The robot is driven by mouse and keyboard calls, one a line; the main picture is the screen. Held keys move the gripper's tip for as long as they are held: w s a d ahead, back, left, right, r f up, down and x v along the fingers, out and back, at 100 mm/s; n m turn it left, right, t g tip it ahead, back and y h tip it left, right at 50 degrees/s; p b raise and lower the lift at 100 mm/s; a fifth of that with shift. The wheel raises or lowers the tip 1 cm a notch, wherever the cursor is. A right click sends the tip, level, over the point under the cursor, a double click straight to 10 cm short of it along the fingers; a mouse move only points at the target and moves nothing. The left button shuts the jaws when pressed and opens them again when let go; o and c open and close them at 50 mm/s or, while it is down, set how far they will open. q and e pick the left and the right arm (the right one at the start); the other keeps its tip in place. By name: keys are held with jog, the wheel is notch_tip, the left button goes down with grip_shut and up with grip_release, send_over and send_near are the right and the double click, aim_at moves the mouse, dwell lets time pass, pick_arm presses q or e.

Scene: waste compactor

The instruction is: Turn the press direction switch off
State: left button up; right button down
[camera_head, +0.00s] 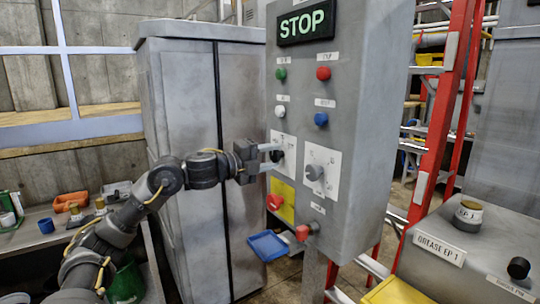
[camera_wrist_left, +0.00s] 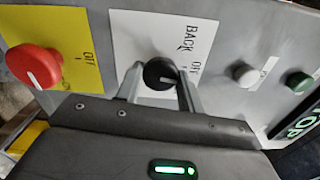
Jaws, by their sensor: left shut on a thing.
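The control panel (camera_head: 346,120) is a grey box with a lit STOP sign (camera_head: 306,22) at its top. The press direction switch appears to be the black rotary knob (camera_wrist_left: 160,73) on a white plate (camera_wrist_left: 192,30) with the words BACK and OFF. A small part of this knob shows in the head view, behind my fingers. My left gripper (camera_head: 272,157) is at the panel with its fingers on either side of the knob, shut on it. A white mark shows on the knob, but which label it points at cannot be told. My right gripper is out of view.
A red knob (camera_wrist_left: 34,66) on a yellow plate sits beside the switch. White (camera_wrist_left: 246,75) and green (camera_wrist_left: 299,82) buttons lie on its other side. A grey rotary knob (camera_head: 314,172) is to the right. A red ladder (camera_head: 440,110) stands behind the panel.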

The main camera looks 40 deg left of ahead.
pick_arm(q)
jog(key=shift+n, duration=0.6)
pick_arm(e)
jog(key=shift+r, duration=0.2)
pick_arm(q)
jog(key=o, duration=1)
jog(key=shift+s+a+f+b, duration=0.25)
jog(key=shift+s+b, duration=0.05)
jog(key=shift+s, duration=0.15)
jog(key=shift+r+b+v, duration=0.1)
jog(key=shift+b+v, duration=1.6)
jog(key=shift+v, duration=0.75)
jog(key=shift+r+b+v, duration=0.15)
jog(key=shift+b+v, duration=1.55)
jog(key=shift+v, duration=0.75)
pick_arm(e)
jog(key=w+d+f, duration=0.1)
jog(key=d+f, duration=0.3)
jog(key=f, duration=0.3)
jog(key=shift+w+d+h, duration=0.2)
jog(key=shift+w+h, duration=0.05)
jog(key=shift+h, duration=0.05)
